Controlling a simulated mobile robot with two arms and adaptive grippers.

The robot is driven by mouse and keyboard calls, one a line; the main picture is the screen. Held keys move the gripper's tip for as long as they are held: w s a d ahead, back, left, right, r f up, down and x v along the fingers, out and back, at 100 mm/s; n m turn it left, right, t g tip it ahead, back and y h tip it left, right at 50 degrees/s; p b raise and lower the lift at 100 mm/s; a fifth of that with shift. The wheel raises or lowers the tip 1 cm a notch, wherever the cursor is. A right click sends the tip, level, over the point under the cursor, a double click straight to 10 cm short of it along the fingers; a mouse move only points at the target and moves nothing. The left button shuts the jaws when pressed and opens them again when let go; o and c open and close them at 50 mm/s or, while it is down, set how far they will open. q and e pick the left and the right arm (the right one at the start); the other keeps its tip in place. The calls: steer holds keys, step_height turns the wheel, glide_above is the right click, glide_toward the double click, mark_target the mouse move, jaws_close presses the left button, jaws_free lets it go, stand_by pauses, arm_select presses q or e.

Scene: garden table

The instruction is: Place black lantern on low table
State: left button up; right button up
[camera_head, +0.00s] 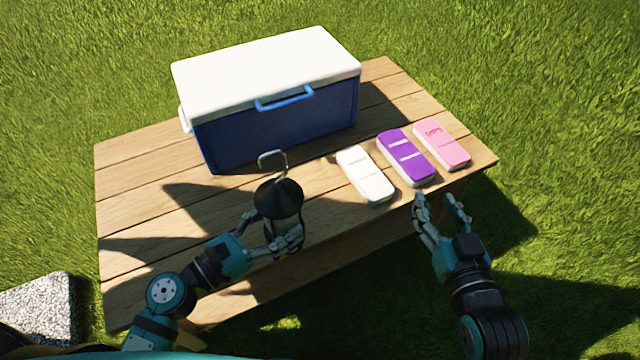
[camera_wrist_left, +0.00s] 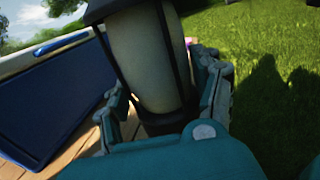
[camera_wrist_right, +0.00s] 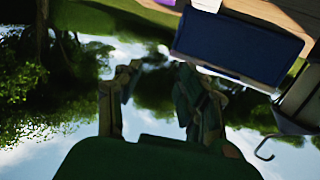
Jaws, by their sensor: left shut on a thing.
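The black lantern (camera_head: 279,196) has a dark conical top with a wire hook handle. My left gripper (camera_head: 272,243) is shut around its body near the front edge of the low wooden table (camera_head: 135,165). In the left wrist view the lantern's pale body (camera_wrist_left: 143,60) sits between the fingers (camera_wrist_left: 165,100). Its base is mostly hidden, so I cannot tell whether it touches the tabletop. My right gripper (camera_head: 441,205) is open and empty by the table's front right edge. In the right wrist view the lantern (camera_wrist_right: 300,100) shows at the right.
A blue cooler with a white lid (camera_head: 265,65) fills the table's back middle. A white pack (camera_head: 364,174), a purple pack (camera_head: 406,157) and a pink pack (camera_head: 441,144) lie at the right. The table's left part is bare. Grass surrounds the table; a stone slab (camera_head: 40,310) is at lower left.

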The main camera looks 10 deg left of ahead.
arm_select(q)
steer(key=w, duration=0.4)
steer(key=shift+w, duration=0.2)
steer(key=w+f+b, duration=0.1)
steer(key=w, duration=0.1)
steer(key=w+a+f+b, duration=0.1)
steer(key=w, duration=0.2)
steer(key=w+a+f+b, duration=0.1)
steer(key=w+f, duration=0.1)
steer(key=shift+w+a+f, duration=0.1)
steer(key=shift+w+a, duration=0.05)
steer(key=shift+w, duration=0.1)
arm_select(e)
step_height(320, 180, up, 13)
steer(key=s+a+t+y, duration=0.1)
steer(key=s+t+y, duration=0.1)
steer(key=t, duration=0.6)
steer(key=shift+s+a+y, duration=0.3)
steer(key=shift+s+y, duration=0.1)
steer(key=shift+s, duration=0.05)
arm_select(q)
steer(key=shift+f, duration=0.1)
